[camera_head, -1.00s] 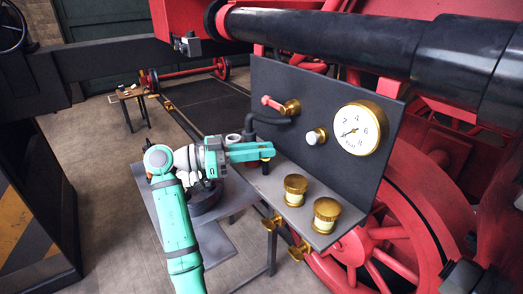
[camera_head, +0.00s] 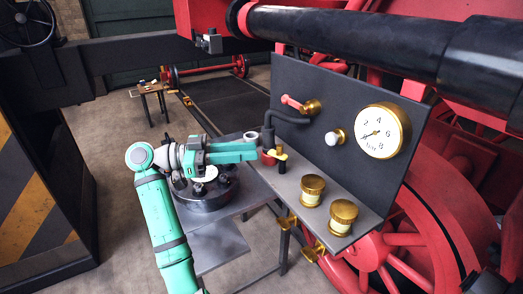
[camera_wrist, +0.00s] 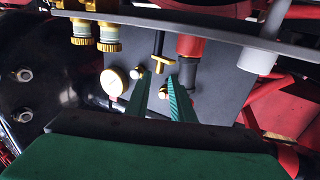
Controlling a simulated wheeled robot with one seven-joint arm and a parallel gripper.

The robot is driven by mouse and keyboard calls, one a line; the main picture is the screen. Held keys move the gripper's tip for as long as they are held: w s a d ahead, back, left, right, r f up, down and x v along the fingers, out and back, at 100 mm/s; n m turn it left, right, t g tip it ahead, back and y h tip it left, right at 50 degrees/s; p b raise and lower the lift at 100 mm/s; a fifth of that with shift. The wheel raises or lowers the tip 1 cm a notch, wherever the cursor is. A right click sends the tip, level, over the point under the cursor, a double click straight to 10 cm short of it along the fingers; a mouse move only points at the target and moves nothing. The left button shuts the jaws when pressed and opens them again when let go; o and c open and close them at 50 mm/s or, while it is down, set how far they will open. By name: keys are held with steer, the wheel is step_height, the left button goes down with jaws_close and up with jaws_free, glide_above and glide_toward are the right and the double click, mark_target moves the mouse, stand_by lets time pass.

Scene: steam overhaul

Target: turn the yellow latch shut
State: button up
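The yellow latch (camera_head: 279,155) is a small bar on a dark upright stem at the panel's shelf, beside a red cylinder (camera_head: 268,159). In the wrist view, which is upside down, the latch (camera_wrist: 160,64) shows as a T at the end of its black stem. My gripper (camera_head: 255,150) points at it from the left in the head view. In the wrist view its two green fingers (camera_wrist: 161,82) are apart with nothing held between them. The latch appears just beyond the fingertips, apart from them. Whether it is turned shut I cannot tell.
The dark panel carries a gauge (camera_head: 382,131), a red-handled valve (camera_head: 300,104) and a white knob (camera_head: 336,136). Two brass-capped cups (camera_head: 312,190) stand on the shelf to the right. A round black part (camera_head: 206,193) lies on a stand under my arm.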

steer(key=shift+s+a, duration=0.15)
steer(key=shift+a, duration=0.55)
steer(key=d+f+n+t+y, duration=0.1)
steer(key=n+t, duration=0.1)
steer(key=d+f+n+t+y, duration=0.1)
steer(key=n+t+y, duration=0.1)
steer(key=d+f+n+t+y, duration=0.1)
steer(key=f+n+t+y, duration=0.1)
steer(key=shift+d, duration=0.15)
steer(key=shift+s+d+n+t+y, duration=0.25)
steer(key=shift+n+t+y, duration=0.25)
steer(key=shift+y, duration=0.2)
steer(key=n+t+y, duration=0.4)
steer(key=t, duration=0.2)
glide_toward(278, 149)
steer(key=x, duration=1.1)
